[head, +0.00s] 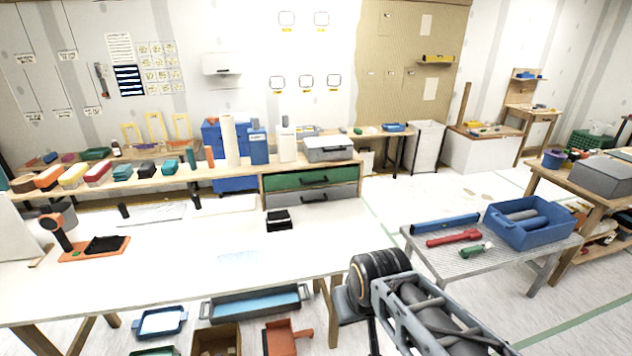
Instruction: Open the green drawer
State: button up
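The green drawer (285,183) is in the wooden cabinet under the back bench, near the middle of the head view. It has a dark bar handle (314,181) on its front and looks shut, flush with the cabinet. A grey drawer (285,200) with a similar handle lies directly below it and also looks shut. My arm (415,312) reaches in from the bottom right, well in front of the drawers and apart from them. My gripper cannot be made out.
A white table (190,275) fills the front left, with a black block (279,219) near its back edge. A grey metal table (455,265) at right holds a blue bin (530,235) and tools. Open floor (400,200) lies right of the cabinet. A grey case (328,150) sits above the drawers.

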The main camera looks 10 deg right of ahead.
aim_at(321, 176)
jog(key=u, duration=0.65)
jog(key=i, duration=1.25)
jog(key=z, duration=0.4)
